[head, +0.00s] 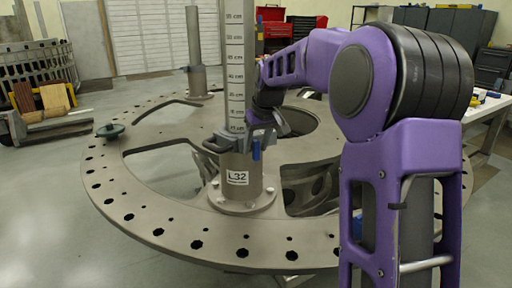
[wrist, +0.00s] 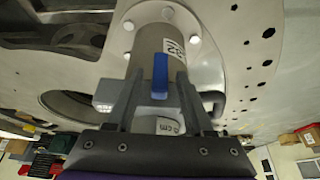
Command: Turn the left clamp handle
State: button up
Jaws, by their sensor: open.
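A grey clamp collar (head: 238,141) sits around the upright post labelled L32 (head: 236,179) on the round turret plate (head: 165,222). A blue handle (head: 256,151) hangs down at the collar's right side, and it also shows in the wrist view (wrist: 160,76). My gripper (head: 268,122) is at the collar, just behind and right of the post. In the wrist view my gripper (wrist: 159,88) is open, with one finger on each side of the blue handle. Visible gaps separate the handle from both fingers. A dark loop (head: 214,145) shows at the collar's left side; its exact shape is unclear.
A tall measuring scale (head: 235,62) rises above the collar. Another post (head: 194,52) stands farther back on the plate. The plate has large cut-outs and a rim of holes. A white table (head: 490,108) stands at right.

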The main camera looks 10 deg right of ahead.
jog(key=shift+f, duration=0.1)
grip_shut()
jog(key=shift+d+y+p, duration=0.1)
jog(key=shift+y+p, duration=0.2)
jog(key=shift+w+d+m+y+p, duration=0.1)
jog(key=shift+d+m+y+p, duration=0.15)
jog(key=shift+y+p, duration=0.85)
jog(key=shift+w+d+f+m+g+y, duration=0.2)
jog(key=shift+m+y, duration=0.45)
jog(key=shift+y, duration=1.65)
jog(key=shift+s+d+f+m+g+y, duration=0.25)
jog(key=shift+m+y, duration=0.4)
jog(key=shift+y, duration=1.65)
jog(key=shift+w+f+m+g+y, duration=0.25)
jog(key=shift+m+y, duration=0.4)
jog(key=shift+y, duration=1.65)
jog(key=shift+s+f, duration=0.1)
